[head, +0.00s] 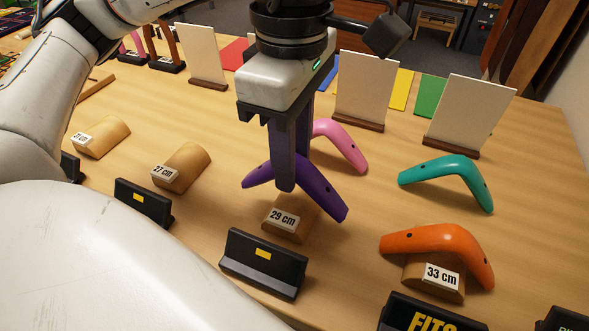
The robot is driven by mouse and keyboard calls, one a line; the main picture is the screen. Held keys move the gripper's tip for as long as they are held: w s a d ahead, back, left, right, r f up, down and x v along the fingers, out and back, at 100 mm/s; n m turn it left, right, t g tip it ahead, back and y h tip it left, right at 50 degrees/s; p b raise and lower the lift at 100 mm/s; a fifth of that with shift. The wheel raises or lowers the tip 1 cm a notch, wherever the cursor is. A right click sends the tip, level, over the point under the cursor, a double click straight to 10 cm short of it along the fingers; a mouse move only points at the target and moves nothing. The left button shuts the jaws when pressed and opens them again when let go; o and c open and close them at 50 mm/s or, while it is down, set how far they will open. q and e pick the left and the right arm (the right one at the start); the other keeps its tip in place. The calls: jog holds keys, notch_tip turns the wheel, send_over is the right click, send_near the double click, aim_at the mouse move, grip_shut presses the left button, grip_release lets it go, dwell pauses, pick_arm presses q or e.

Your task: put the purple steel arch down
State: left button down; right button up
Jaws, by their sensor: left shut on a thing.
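The purple steel arch (322,194) is in the middle of the head view, with a dark hole near its right end. My left gripper (284,180) points down from above and is shut on the arch near its bend. The arch is over the wooden block labelled 29 cm (292,217), with one leg to each side. It hides the block's top, so I cannot tell whether they touch. My right gripper is not in view.
An orange arch (440,238) rests on the 33 cm block (435,277). A pink arch (345,145) and a teal arch (450,173) lie behind. The 27 cm block (181,167) is bare. A black stand (263,264) is in front; white panels (365,88) stand behind.

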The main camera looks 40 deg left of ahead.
pick_arm(q)
jog(key=shift+f, duration=1.75)
jog(key=shift+f+b, duration=0.15)
jog(key=shift+b, duration=0.2)
jog(key=c, duration=1.4)
grip_release()
jog(key=shift+r+p, duration=0.35)
notch_tip(320, 180, up, 11)
jog(key=shift+r+p, duration=0.2)
jog(key=shift+p, duration=0.6)
jog(key=shift+r, duration=0.1)
